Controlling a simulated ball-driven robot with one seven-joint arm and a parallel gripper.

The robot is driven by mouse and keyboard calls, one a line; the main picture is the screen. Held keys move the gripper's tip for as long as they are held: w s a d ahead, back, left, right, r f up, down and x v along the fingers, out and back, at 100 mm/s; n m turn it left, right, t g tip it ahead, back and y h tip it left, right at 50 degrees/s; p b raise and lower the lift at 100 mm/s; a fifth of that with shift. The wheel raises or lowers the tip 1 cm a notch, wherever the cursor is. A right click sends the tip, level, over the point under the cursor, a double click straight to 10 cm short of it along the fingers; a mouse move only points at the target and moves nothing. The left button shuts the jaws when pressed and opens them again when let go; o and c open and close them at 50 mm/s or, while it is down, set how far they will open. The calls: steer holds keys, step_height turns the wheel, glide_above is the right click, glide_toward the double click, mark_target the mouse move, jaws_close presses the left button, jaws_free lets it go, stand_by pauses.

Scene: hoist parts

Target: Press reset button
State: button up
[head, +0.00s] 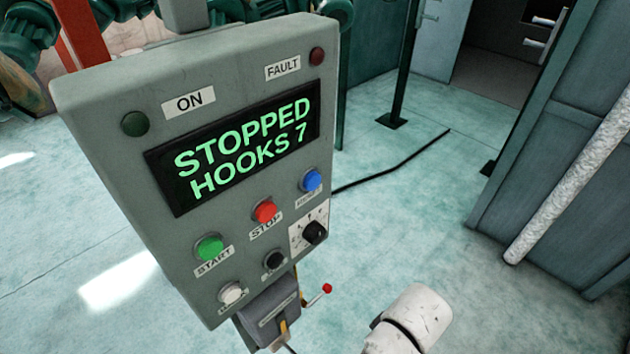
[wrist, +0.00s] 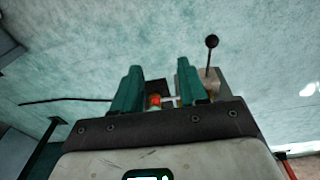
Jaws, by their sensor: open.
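The grey control panel (head: 110,120) stands upright but appears tilted in the head view. Its screen (head: 235,148) reads "STOPPED HOOKS 7". A blue button (head: 312,180) sits at the panel's right side, below the screen; its small label is too blurred to read surely. A red STOP button (head: 266,211) and a green START button (head: 209,247) lie in a slanting row to its left. My gripper (wrist: 158,82) shows in the wrist view with its two green fingers apart and nothing clearly held. It is not seen in the head view, so its distance to the blue button cannot be told.
Below the buttons are a black selector knob (head: 314,232), a small black knob (head: 273,260) and a white button (head: 231,293). A red-tipped lever (head: 326,288) sticks out underneath. A black cable (head: 395,167) crosses the pale floor. A grey cabinet (head: 570,170) stands at right.

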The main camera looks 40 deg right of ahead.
jaws_close()
stand_by(1.5)
